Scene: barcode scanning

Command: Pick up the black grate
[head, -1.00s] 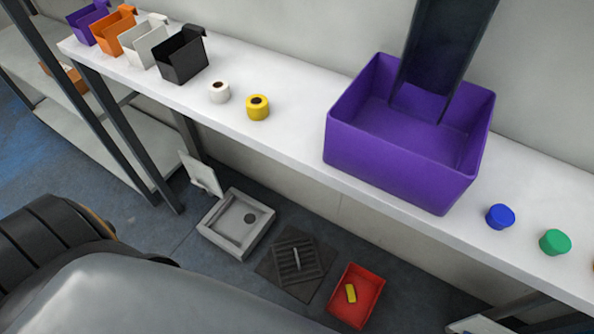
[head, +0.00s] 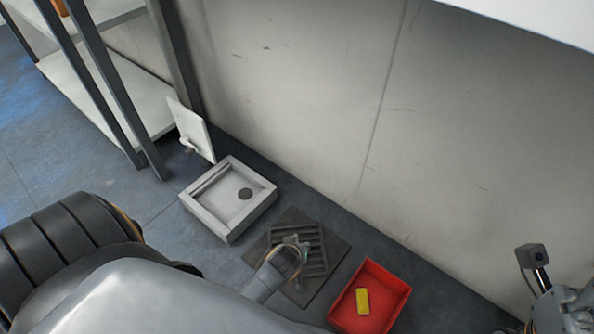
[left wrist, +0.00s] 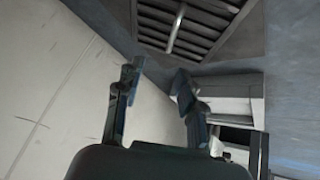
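The black grate (head: 312,262) lies on a dark square plate on the floor, between a grey basin and a red tray. My left gripper (head: 296,244) is over the grate in the head view and hides its middle. In the left wrist view, the grate (left wrist: 205,22) is at the top, with a bar-like handle across its slats. The left gripper's fingers (left wrist: 155,78) are apart with nothing between them, and the grate is beyond their tips. Part of my right arm shows at the right edge of the head view; its fingertips are not clear.
A red tray (head: 398,288) holding a yellow block (head: 362,301) is close on the right. A wall (head: 300,110) rises behind. Shelf legs stand at the left.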

